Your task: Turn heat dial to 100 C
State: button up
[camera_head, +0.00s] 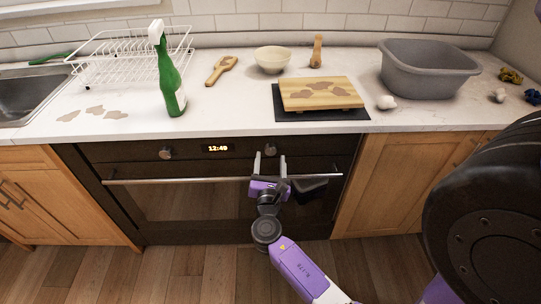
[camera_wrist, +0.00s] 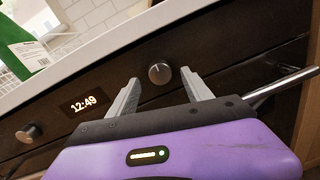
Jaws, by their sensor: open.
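My gripper (camera_head: 271,160) is open at the oven front, by the right dial. In the wrist view the right dial (camera_wrist: 159,73) shows between and just beyond the fingertips of my gripper (camera_wrist: 160,78), with gaps on both sides. The left dial (camera_wrist: 29,132) also shows there. No temperature marking is legible, so I cannot tell the dial's setting.
The oven handle (camera_head: 150,180) runs across below the dials, close to my gripper. The counter (camera_head: 230,112) above holds a green spray bottle (camera_head: 171,80), a dish rack (camera_head: 110,58), a cutting board (camera_head: 320,93) and a grey tub (camera_head: 428,72).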

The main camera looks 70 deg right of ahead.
aim_at(271, 150)
jog(key=shift+x, duration=1.4)
grip_shut()
